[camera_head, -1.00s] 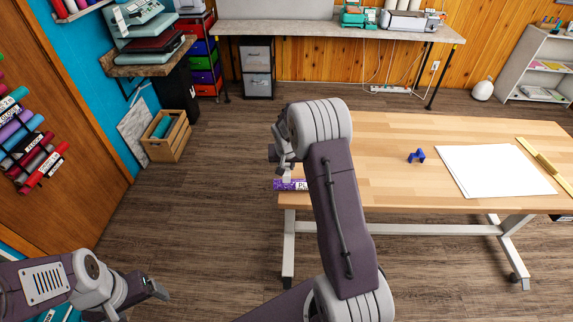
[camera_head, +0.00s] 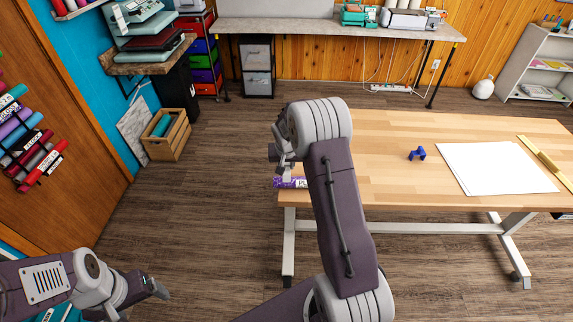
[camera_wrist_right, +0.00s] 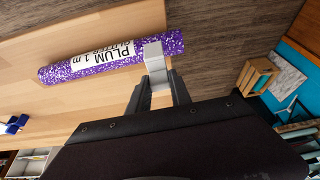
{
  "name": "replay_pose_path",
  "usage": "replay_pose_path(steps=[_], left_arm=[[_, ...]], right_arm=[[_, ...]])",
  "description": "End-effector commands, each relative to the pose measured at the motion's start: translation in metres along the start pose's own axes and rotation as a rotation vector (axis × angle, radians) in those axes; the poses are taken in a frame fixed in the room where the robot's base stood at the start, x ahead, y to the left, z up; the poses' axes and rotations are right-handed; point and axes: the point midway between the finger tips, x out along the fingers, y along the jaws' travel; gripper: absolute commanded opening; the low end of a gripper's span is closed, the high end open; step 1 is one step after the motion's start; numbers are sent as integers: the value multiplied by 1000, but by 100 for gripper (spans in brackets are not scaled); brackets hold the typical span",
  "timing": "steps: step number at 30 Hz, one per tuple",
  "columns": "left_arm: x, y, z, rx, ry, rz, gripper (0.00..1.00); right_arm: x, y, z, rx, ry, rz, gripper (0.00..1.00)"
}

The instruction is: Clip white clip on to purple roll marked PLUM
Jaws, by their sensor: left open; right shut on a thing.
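The purple glitter roll with the white PLUM label (camera_wrist_right: 112,58) lies at the table's left edge. In the head view the purple roll (camera_head: 284,183) is partly hidden behind my right arm. My right gripper (camera_wrist_right: 155,75) is shut on the white clip (camera_wrist_right: 153,51), a pale block at its fingertips. The clip is at the roll's side near one end and overlaps its edge in the wrist view. I cannot tell whether it is around the roll or only against it. My left gripper (camera_head: 160,289) is open and empty, low at the left, away from the table.
The wooden table (camera_head: 400,185) also carries a blue clip (camera_head: 417,153), white sheets (camera_head: 492,170) and a yellow ruler (camera_head: 540,156). A wooden crate (camera_head: 167,136) stands on the floor at the left. More rolls hang on the door (camera_head: 35,155).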

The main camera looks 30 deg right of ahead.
Motion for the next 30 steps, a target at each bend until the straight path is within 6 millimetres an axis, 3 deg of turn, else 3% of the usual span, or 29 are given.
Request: replay_pose_path(steps=[19,30], left_arm=[[21,0,2,0,0,0,82],[21,0,2,0,0,0,82]], right_arm=[[22,0,9,0,0,0,0],[22,0,9,0,0,0,0]])
